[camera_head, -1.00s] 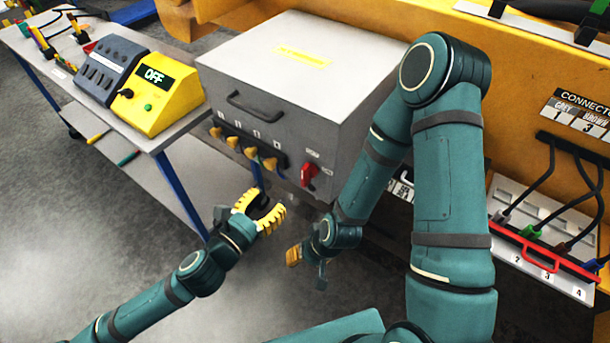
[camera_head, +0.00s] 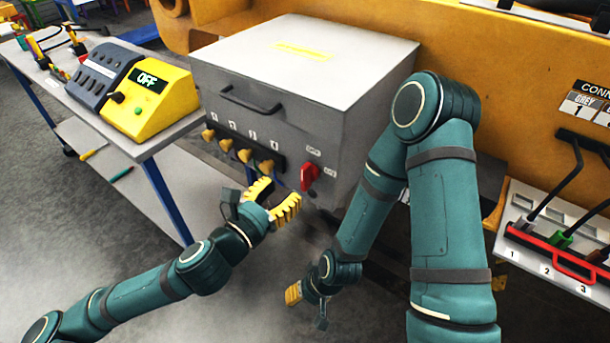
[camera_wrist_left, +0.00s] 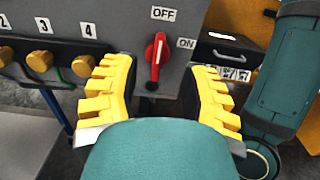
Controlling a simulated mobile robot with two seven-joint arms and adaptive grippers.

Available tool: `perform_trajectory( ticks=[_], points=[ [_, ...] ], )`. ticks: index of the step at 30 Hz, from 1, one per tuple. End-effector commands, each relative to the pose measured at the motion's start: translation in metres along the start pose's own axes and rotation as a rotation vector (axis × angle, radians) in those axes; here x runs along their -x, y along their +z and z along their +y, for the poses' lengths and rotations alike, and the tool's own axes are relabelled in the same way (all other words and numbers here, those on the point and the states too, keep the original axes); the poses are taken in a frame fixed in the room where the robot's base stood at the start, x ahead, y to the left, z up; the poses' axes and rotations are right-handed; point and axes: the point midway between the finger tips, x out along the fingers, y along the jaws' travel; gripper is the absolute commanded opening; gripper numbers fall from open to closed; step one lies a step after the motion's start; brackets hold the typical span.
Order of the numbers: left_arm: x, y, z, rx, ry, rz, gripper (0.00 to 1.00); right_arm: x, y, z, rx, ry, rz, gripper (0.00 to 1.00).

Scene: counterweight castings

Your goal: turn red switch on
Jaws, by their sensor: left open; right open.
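The red switch (camera_head: 309,176) is on the front of the grey box (camera_head: 310,110), at its lower right. It also shows in the left wrist view (camera_wrist_left: 155,60), between OFF and ON labels, its handle near upright and tilted slightly towards the OFF label. My left gripper (camera_head: 275,196) is open, just below and left of the switch. In the left wrist view its yellow fingers (camera_wrist_left: 157,88) stand on either side of the switch, apart from it. My right gripper (camera_head: 305,308) is low in front of the box, clear of the switch; its jaws are open.
Several yellow knobs with cables (camera_head: 240,153) sit left of the switch. A yellow unit (camera_head: 165,100) reading OFF stands on a bench at left. A connector panel (camera_head: 545,240) with a red handle is at right. The floor in front is clear.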

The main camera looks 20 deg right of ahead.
Motion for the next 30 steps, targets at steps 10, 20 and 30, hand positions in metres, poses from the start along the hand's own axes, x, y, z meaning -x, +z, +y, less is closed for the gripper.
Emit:
perform_trajectory(
  ticks=[10, 20, 30],
  points=[
    [-0.064, 0.000, -0.001, -0.001, -0.001, -0.001, 0.44, -0.009, -0.002, 0.003, 0.000, 0.000, 0.006, 0.47],
    [-0.085, 0.001, 0.000, -0.001, -0.001, 0.000, 0.44, -0.011, -0.002, 0.004, 0.000, 0.000, 0.008, 0.47],
    [-0.085, 0.001, 0.000, -0.001, -0.001, 0.000, 0.08, -0.011, -0.002, 0.004, 0.000, 0.000, 0.008, 0.47]
  ],
)
